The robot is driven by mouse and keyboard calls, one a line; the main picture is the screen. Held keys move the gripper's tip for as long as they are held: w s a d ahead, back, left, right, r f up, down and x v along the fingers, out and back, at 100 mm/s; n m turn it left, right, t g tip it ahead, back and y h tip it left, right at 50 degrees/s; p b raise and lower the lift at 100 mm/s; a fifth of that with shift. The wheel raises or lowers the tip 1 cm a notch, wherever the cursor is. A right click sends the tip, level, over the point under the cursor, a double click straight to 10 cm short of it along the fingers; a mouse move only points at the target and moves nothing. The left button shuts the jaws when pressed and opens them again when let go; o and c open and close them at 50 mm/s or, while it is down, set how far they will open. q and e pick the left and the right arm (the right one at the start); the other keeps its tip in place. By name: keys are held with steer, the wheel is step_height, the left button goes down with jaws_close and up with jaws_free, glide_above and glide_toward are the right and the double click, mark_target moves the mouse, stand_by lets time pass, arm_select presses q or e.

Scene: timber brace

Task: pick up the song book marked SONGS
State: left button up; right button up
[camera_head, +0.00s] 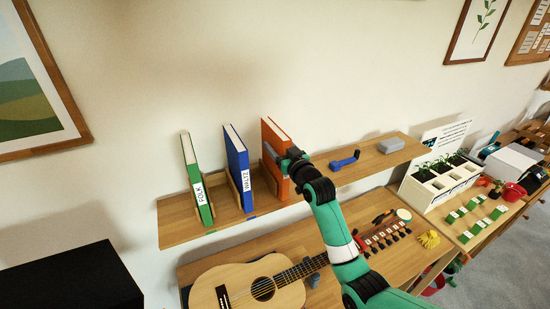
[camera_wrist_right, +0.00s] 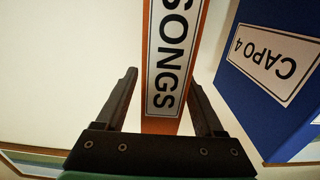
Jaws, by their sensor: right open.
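The orange song book (camera_head: 273,136) stands upright on the wooden wall shelf, at the right end of a row of books. Its SONGS label (camera_wrist_right: 170,60) shows in the right wrist view. My right gripper (camera_head: 289,163) is at the book's spine in the head view and hides part of it. In the right wrist view its two open fingers (camera_wrist_right: 163,82) stand on either side of the spine, with a gap visible on the left; contact on the right side cannot be told. My left gripper is not in view.
A blue book (camera_head: 237,165) and a green FOLK book (camera_head: 195,175) stand left of it on the shelf (camera_head: 375,160). A blue CAPO 4 face (camera_wrist_right: 275,70) is close on the right in the wrist view. A blue clamp (camera_head: 345,161) lies right; a guitar (camera_head: 240,285) lies below.

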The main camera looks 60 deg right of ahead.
steer(key=shift+x, duration=0.95)
steer(key=shift+c, duration=0.3)
jaws_close()
steer(key=shift+r, duration=0.1)
